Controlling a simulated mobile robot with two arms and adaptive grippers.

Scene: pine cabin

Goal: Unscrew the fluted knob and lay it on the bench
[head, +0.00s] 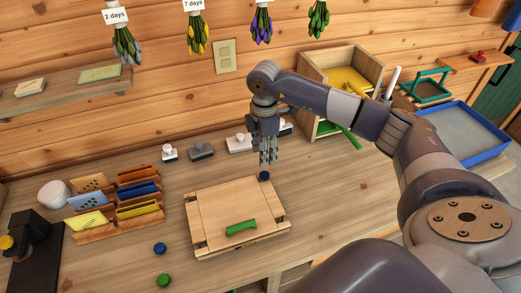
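A wooden press (215,205) with a pale top board lies on the bench (340,195), and a green handle (241,228) sits on its front part. A small dark blue knob (264,176) is at the press's back right corner. My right gripper (268,162) points down just above this knob. Its fingertips look close to the knob, but I cannot tell whether they touch it or how far apart they are. Another blue knob (159,248) and a green knob (164,280) lie on the bench left of the press. My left gripper is out of view.
Racks of coloured cards (138,190) and a white bowl (54,194) stand to the left. Several stamps (201,150) line the back wall. A wooden box (345,75) and a blue tray (465,130) are at the right. Bench right of the press is clear.

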